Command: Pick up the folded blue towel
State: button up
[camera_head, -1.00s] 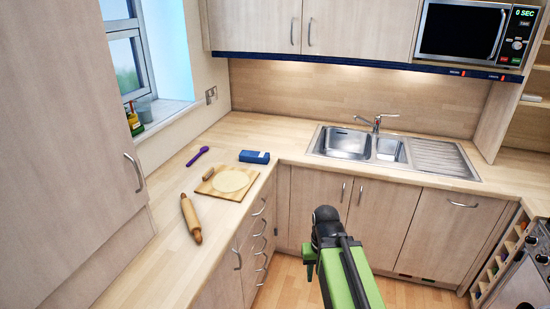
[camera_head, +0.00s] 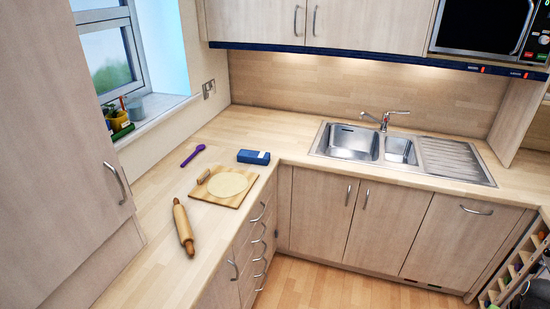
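A small dark blue block-shaped thing (camera_head: 252,157) lies flat on the counter near the inner corner, behind the cutting board. It has a pale patch at its right end. It is the only loose blue thing I see on the counter, but I cannot tell if it is the folded towel or a box. No other towel shows. My gripper and arm are out of the picture.
A wooden board (camera_head: 214,198) with flat round dough (camera_head: 228,184) lies in front of the blue thing. A rolling pin (camera_head: 184,229) and a purple spoon (camera_head: 193,155) lie nearby. The sink (camera_head: 352,142) is to the right. Bare counter (camera_head: 284,143) lies between.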

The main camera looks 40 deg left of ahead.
aim_at(262, 158)
jog(key=i, duration=2.05)
jog(key=u, duration=0.45)
jog(key=k, duration=0.2)
jog(key=u, duration=2.95)
jog(key=i, duration=0.7)
jog(key=u, duration=0.05)
